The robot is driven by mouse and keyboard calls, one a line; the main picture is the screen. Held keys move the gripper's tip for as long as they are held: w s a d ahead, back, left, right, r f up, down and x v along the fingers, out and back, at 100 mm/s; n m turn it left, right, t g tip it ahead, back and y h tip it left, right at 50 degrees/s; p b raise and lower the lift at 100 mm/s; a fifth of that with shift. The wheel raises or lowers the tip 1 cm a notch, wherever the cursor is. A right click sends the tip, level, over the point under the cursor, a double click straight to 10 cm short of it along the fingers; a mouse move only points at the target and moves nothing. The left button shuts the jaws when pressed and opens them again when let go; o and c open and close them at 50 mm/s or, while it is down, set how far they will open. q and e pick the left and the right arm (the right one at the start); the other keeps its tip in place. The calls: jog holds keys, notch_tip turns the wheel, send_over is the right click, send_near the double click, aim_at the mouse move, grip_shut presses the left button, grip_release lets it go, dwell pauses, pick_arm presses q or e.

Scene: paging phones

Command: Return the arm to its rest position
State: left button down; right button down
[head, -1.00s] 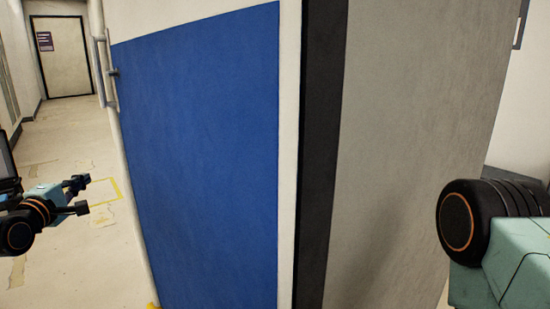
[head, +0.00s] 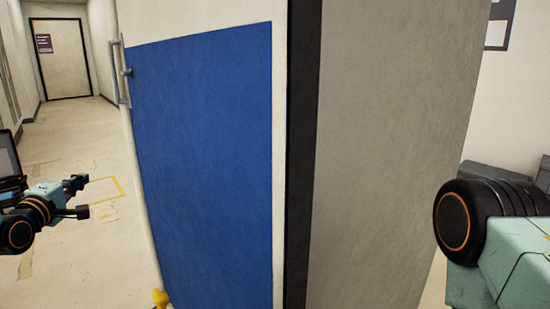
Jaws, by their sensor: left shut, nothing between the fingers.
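My left gripper (head: 80,197) is at the left edge of the head view, over the corridor floor. It is shut and holds nothing. It touches nothing that I can see. My right arm (head: 490,225) shows at the right edge as a black joint with an orange ring and a pale green link. The right gripper is out of the picture.
A tall panel or door with a blue face (head: 205,160) and a grey side (head: 390,150) stands close in front, between my arms. A metal handle (head: 121,72) is on its left edge. The corridor floor (head: 75,130) is open at left, up to a white door (head: 62,58).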

pick_arm(q)
jog(key=s+d+f+m+g+h+p, duration=0.1)
jog(key=s+d+f+m+g, duration=0.35)
jog(key=s+d+f, duration=0.55)
jog(key=s+d+f+m+g+h+p, duration=0.1)
jog(key=s+d+f+m+g+p, duration=0.1)
jog(key=s+d+f+m+g, duration=0.55)
jog(key=s+d+f+m+g+p, duration=0.1)
jog(key=s+f, duration=0.3)
jog(key=s, duration=0.6)
jog(key=s+d+f+m+g+p, duration=0.1)
jog(key=s+d+f+m+g, duration=0.1)
jog(key=s, duration=0.8)
jog(key=s+d+f+m+g+y+p, duration=0.1)
jog(key=s+d+f, duration=0.4)
jog(key=s, duration=0.6)
jog(key=shift+d+f+m+g+p, duration=0.15)
jog(key=shift+f+m+g+p, duration=0.25)
jog(key=shift+f+g, duration=0.5)
jog(key=c, duration=2.1)
grip_release()
jog(key=shift+w+r, duration=0.1)
jog(key=shift+r, duration=0.05)
